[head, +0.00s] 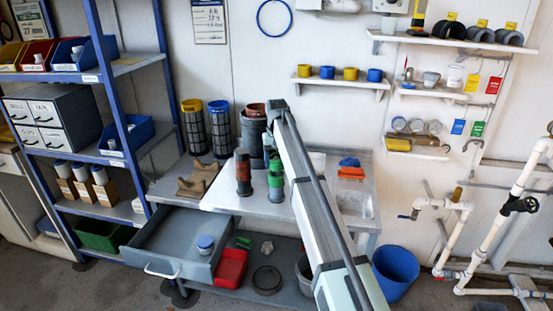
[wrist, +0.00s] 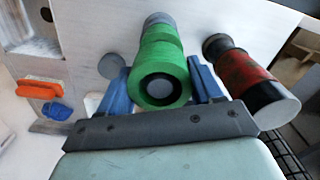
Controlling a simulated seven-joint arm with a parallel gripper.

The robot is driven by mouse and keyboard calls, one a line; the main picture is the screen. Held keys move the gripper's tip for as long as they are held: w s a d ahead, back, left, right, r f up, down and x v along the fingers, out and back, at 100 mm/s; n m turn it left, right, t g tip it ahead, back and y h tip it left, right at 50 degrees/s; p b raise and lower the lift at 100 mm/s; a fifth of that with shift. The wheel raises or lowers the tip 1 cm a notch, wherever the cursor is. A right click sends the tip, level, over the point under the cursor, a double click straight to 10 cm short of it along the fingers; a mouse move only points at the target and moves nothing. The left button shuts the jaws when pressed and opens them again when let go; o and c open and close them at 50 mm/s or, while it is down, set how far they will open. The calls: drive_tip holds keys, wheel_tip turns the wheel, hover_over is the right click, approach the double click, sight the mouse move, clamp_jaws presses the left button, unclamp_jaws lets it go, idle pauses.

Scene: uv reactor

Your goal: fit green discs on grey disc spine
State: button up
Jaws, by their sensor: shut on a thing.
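A stack of green discs (wrist: 165,52) stands between the two blue fingers of my gripper (wrist: 162,82) in the wrist view. My gripper is shut on the nearest green disc (wrist: 178,94), one finger on each side. A dark ring and a grey round end, apparently the grey disc spine (wrist: 159,86), show in that disc's hole. A grey round part (wrist: 157,19) shows at the stack's far end. In the head view, the green discs (head: 276,168) stand upright on the white worktop, and my arm partly hides this area. I cannot tell how far the held disc is seated.
A black-and-red cylinder (head: 243,175) stands close left of the discs; in the wrist view (wrist: 245,80) it is right of my gripper. Dark pots (head: 252,128) stand behind. An open drawer (head: 172,245) is front left.

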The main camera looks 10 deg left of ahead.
drive_tip(key=shift+f, duration=1.45)
drive_tip(key=o, duration=1.1)
drive_tip(key=shift+r, duration=0.1)
wheel_tip(320, 180, up, 14)
drive_tip(key=shift+f, duration=0.2)
drive_tip(key=shift+f, duration=0.1)
